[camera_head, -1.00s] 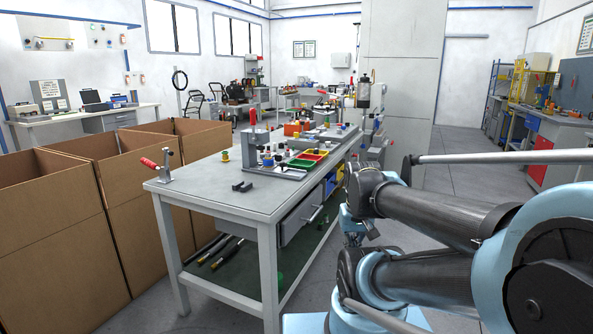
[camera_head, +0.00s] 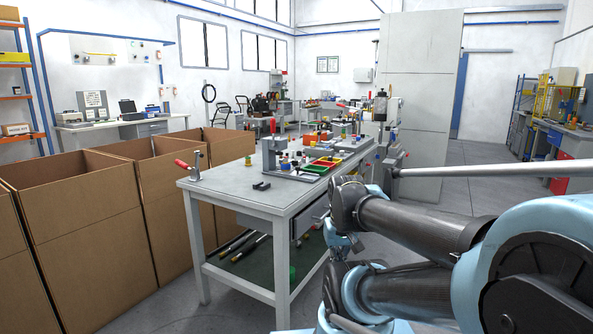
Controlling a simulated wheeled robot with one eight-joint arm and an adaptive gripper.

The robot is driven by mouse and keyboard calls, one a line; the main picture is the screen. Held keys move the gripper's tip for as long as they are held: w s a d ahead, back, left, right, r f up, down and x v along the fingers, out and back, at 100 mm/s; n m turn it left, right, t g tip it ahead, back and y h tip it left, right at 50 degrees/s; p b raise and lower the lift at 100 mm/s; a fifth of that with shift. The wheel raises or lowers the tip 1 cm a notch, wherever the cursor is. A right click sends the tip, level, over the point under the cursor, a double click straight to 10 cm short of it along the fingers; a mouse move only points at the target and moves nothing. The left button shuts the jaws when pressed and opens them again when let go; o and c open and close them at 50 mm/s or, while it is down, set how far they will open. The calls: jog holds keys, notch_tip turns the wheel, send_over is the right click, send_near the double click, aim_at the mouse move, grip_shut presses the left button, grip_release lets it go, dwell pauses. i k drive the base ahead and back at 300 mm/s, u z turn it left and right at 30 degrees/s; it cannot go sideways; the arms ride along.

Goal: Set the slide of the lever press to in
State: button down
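A grey upright fixture with a red-tipped lever (camera_head: 272,152) stands on the workbench (camera_head: 228,190), on its left half. It may be the lever press; its slide is too small to make out. A small clamp with a red handle (camera_head: 190,166) sits at the bench's left corner. A taller dark and grey machine (camera_head: 381,108) stands at the bench's far end and could also be a press. My arm fills the lower right, in front of the bench's right side. My gripper (camera_head: 350,243) is small and partly hidden by my arm; its fingers cannot be read.
Open cardboard boxes (camera_head: 82,218) line the left side of the bench. On the bench lie a small black bracket (camera_head: 261,186) and red and green trays (camera_head: 318,168). Grey floor is open at the right, behind my arm.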

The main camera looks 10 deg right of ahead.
aim_at(292, 172)
jog(key=i, duration=1)
